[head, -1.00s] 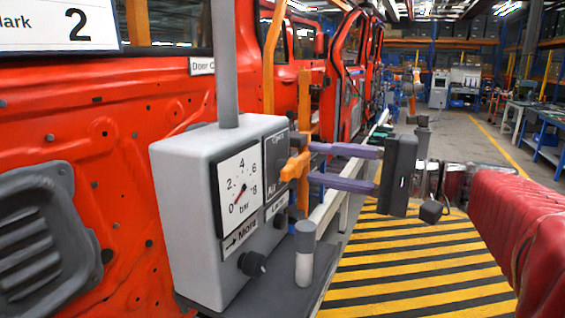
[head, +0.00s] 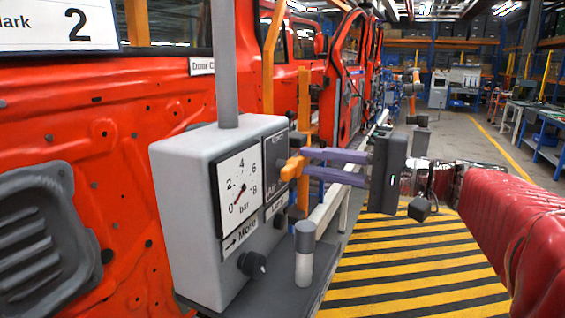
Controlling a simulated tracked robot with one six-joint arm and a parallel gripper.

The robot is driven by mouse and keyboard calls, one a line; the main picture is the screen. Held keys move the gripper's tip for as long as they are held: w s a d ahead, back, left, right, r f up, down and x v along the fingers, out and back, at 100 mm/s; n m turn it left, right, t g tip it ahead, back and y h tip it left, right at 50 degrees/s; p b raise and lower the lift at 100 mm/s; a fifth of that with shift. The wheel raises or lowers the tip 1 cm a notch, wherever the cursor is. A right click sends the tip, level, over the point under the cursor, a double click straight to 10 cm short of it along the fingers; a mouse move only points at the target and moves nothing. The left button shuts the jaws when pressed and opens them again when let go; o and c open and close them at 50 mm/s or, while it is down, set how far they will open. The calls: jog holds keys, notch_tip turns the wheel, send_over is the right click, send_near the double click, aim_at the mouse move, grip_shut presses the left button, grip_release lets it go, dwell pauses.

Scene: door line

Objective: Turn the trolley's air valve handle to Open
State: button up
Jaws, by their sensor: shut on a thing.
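The orange air valve handle (head: 291,168) sits on the dark valve plate (head: 270,152) on the right face of the grey box (head: 185,215). My gripper (head: 301,163) reaches in from the right, its two purple fingers shut on the handle. The fingers hide part of the handle, so I cannot tell exactly which way it points. The word at the top of the plate is small and blurred; "Air" shows low on it.
A black knob (head: 252,264) sits below the "More" label (head: 240,240). A grey and white cylinder (head: 304,255) stands on the dark shelf (head: 285,290). A red door panel (head: 120,170) is behind the box. The striped floor (head: 420,260) at right is clear.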

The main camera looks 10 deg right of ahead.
jog(key=shift+n, duration=0.3)
grip_shut()
jog(key=shift+s+a+r+n, duration=0.4)
jog(key=shift+s+r+n, duration=0.2)
jog(key=shift+n, duration=2.3)
jog(key=shift+s+a+r+n, duration=0.45)
jog(key=shift+s+r+n, duration=0.15)
jog(key=shift+n, duration=2.3)
jog(key=shift+s+a+r+n, duration=0.45)
jog(key=shift+r+n, duration=0.25)
jog(key=shift+n, duration=2.2)
jog(key=o, duration=0.9)
grip_release()
jog(key=shift+r, duration=0.1)
jog(key=shift+s+d, duration=0.1)
